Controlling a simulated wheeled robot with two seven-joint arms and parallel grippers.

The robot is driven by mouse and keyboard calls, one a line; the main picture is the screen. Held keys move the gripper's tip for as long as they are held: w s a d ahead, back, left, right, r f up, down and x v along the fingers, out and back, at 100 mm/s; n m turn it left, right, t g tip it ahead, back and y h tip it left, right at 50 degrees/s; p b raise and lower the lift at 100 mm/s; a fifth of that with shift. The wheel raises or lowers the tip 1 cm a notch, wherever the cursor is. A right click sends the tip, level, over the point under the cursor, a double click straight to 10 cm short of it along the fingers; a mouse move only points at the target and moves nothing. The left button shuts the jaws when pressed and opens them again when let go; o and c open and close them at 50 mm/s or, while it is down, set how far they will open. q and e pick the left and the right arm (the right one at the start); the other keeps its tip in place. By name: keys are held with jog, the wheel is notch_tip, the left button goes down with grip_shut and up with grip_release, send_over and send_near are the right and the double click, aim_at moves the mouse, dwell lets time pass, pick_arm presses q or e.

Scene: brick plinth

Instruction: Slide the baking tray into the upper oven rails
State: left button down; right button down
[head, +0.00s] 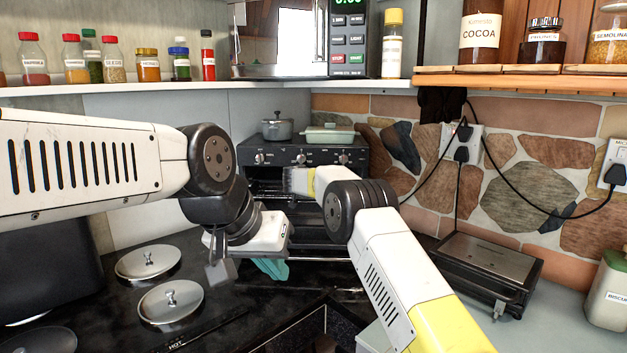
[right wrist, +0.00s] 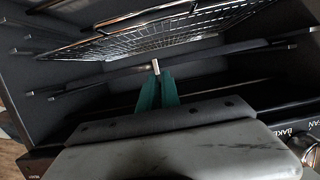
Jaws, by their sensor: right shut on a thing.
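The oven (head: 300,158) stands at the back with its front open and its dark inside facing me. In the right wrist view, the teal fingers of my right gripper (right wrist: 156,92) are close together inside the oven. They are shut on the near edge of what looks like the dark grey baking tray (right wrist: 205,64), below a wire rack (right wrist: 165,32). Rail ends show on the oven walls; the tray's exact rail level is unclear. In the head view my right arm hides its fingertips. My left gripper (head: 270,268) hangs low in front of the oven; its finger gap is unclear.
Two pots (head: 277,126) stand on the oven. Silver lids (head: 170,302) lie on the dark hob to the left. A black grill (head: 490,268) stands on the right counter, with cables above it. A spice shelf and a wooden shelf (head: 560,82) are overhead.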

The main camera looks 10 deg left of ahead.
jog(key=c, duration=1.5)
grip_release()
jog(key=shift+r, duration=0.1)
jog(key=v, duration=0.7)
jog(key=shift+s, duration=0.35)
jog(key=shift+d, duration=0.1)
